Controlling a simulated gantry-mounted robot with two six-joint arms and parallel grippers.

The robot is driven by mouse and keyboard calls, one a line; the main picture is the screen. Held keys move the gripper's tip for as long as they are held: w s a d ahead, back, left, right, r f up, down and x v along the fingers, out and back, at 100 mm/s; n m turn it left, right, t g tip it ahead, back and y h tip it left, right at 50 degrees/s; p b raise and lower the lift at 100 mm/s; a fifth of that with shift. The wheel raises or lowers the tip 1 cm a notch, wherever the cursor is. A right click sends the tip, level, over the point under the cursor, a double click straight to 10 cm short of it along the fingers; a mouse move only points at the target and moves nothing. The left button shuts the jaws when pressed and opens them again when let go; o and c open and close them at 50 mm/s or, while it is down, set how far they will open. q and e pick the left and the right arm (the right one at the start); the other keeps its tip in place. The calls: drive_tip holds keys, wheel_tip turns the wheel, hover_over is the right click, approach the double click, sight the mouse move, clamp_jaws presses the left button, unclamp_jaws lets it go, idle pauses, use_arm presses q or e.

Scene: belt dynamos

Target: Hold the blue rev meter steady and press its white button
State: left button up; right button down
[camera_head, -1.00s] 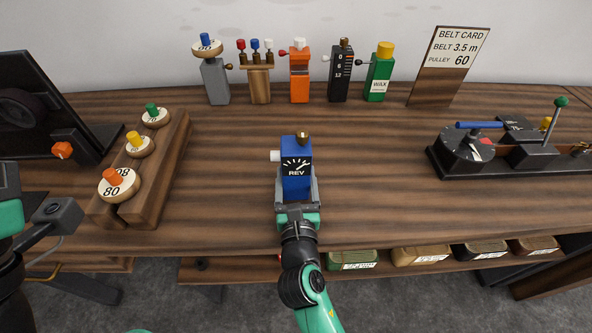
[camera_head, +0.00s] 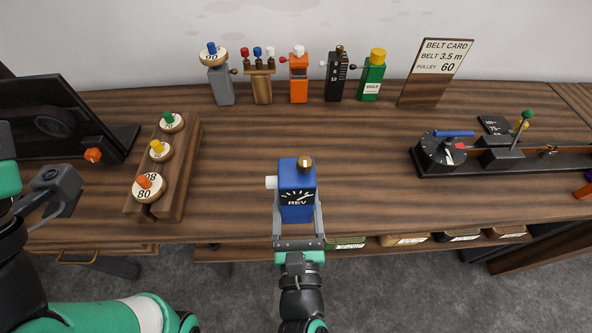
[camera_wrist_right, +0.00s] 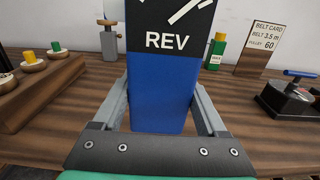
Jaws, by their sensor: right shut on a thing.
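The blue rev meter (camera_head: 297,179) has a black REV dial, a brass knob (camera_head: 305,163) on top and a white button (camera_head: 271,182) sticking out of its left side. My right gripper (camera_head: 298,217) is shut on the meter, one finger along each side, and the meter appears to be held above the front of the table.
A wooden rack (camera_head: 183,178) with several numbered pulleys stands on the left, by a dark machine with an orange knob (camera_head: 93,155). Several coloured devices, including an orange one (camera_head: 299,80), line the back. A belt card (camera_head: 436,72) and a black lever device (camera_head: 500,160) are right. The table middle is clear.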

drive_tip(key=shift+s+r, duration=0.4)
drive_tip(key=shift+s, duration=0.3)
drive_tip(key=shift+w+f, duration=0.1)
drive_tip(key=w+f+b, duration=0.3)
drive_tip(key=w, duration=0.1)
drive_tip(key=w+f+b, duration=0.3)
drive_tip(key=w+f, duration=0.1)
drive_tip(key=w+f+b, duration=0.3)
drive_tip(key=w+f, duration=0.1)
drive_tip(key=w, duration=0.1)
drive_tip(key=shift+w+d+f, duration=0.1)
drive_tip(key=shift+d+f, duration=0.05)
drive_tip(key=shift+f, duration=0.05)
drive_tip(key=shift+w+f+b, duration=0.1)
drive_tip(key=shift+w+b, duration=0.3)
drive_tip(key=shift+b, duration=0.1)
drive_tip(key=shift+f, duration=0.1)
drive_tip(key=shift+f, duration=0.35)
